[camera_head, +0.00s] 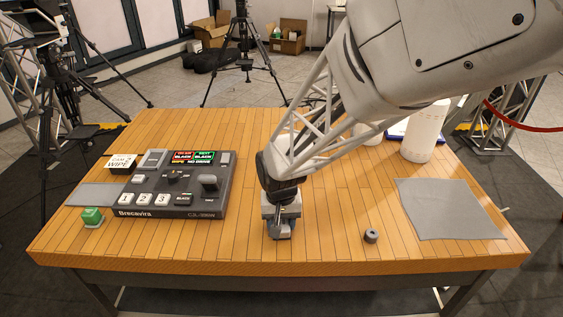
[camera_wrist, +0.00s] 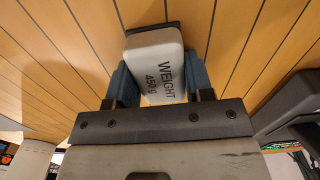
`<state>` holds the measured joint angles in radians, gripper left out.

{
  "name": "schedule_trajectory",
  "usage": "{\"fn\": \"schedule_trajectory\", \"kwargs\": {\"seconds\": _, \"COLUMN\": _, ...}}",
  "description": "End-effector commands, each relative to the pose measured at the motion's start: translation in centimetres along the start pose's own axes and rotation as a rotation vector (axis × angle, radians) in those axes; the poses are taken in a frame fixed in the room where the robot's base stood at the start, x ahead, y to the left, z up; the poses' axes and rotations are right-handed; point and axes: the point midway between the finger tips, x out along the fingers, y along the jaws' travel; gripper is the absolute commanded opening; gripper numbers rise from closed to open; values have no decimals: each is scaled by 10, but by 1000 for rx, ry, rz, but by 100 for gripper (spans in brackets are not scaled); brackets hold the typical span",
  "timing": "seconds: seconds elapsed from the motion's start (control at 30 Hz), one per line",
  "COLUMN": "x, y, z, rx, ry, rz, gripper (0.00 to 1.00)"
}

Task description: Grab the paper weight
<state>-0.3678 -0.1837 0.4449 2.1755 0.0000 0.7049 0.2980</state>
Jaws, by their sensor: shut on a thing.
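The paper weight (camera_wrist: 158,62) is a white block with a dark edge at its far end, printed "WEIGHT 450g" in the wrist view. My gripper (camera_wrist: 160,82) is shut on it, with one blue finger on each side. In the head view my gripper (camera_head: 280,232) points down near the front middle of the table (camera_head: 325,215). There the weight is mostly hidden by the gripper. I cannot tell whether the weight touches the table.
A dark control console (camera_head: 170,213) stands left of my gripper, with a green block (camera_head: 92,216) beside it. A small dark grey ring-like piece (camera_head: 371,236) lies to the right. A grey mat (camera_head: 448,210) and a white cylinder (camera_head: 424,135) are further right.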

Motion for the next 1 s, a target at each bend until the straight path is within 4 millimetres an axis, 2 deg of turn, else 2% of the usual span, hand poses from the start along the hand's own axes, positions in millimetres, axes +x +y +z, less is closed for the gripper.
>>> {"fn": "schedule_trajectory", "kwargs": {"seconds": 0.47, "x": -7, "y": 0, "z": -1, "rx": 0, "ry": 2, "rz": -1, "gripper": 9}}
{"fn": "schedule_trajectory", "kwargs": {"seconds": 0.77, "x": -39, "y": 0, "z": 0, "rx": 0, "ry": 3, "rz": -1, "gripper": 9}}
{"fn": "schedule_trajectory", "kwargs": {"seconds": 1.0, "x": -39, "y": 9, "z": 31, "rx": 0, "ry": 2, "rz": -1, "gripper": 9}}
